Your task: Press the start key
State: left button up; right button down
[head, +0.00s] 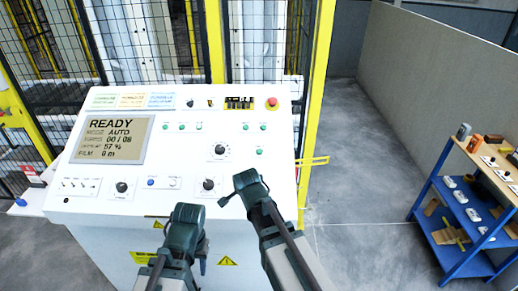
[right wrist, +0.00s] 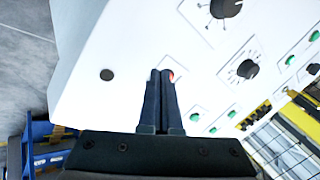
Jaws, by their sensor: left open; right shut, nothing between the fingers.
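The white control panel (head: 225,165) stands in front of me, with a display (head: 115,138) reading READY and AUTO. Several small green buttons (head: 262,150) sit on its right half. A blue button (head: 151,181) and a pale button (head: 174,183) are at its lower edge. The labels are too small to read, so I cannot tell which is the start key. My left gripper (head: 187,213) is open at the panel's front edge. My right gripper (head: 224,201) is shut and empty over the lower right; its closed fingers (right wrist: 160,75) partly hide a small red-orange spot in the right wrist view.
Black knobs (head: 208,184) stick up near the right gripper. A red mushroom button (head: 271,103) is at the panel's top right. Mesh fencing with yellow posts stands behind. A blue shelf (head: 450,213) with small items is at the right; the floor between is clear.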

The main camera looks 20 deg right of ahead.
aim_at(260, 152)
jog(key=w+d+r+m+t+h+p, duration=0.1)
jog(key=w+d+r+m+t+p, duration=0.2)
jog(key=w+d+r+m+t, duration=0.3)
jog(key=w+d+r+m, duration=0.3)
jog(key=w+r+m, duration=0.2)
jog(key=r+m, duration=0.2)
jog(key=shift+d, duration=0.3)
jog(key=shift+w+f, duration=0.1)
jog(key=shift+f, duration=0.05)
jog(key=w+f+b, duration=0.1)
jog(key=f+b, duration=0.1)
jog(key=w+f+b, duration=0.1)
jog(key=f+b, duration=0.2)
jog(key=w+d+f+b, duration=0.1)
jog(key=f+b, duration=0.1)
jog(key=b, duration=0.1)
jog(key=shift+w+f, duration=0.2)
jog(key=shift+f, duration=0.2)
dwell(1.2)
jog(key=shift+w+f+b, duration=0.15)
jog(key=shift+f+b, duration=0.2)
jog(key=shift+b, duration=0.05)
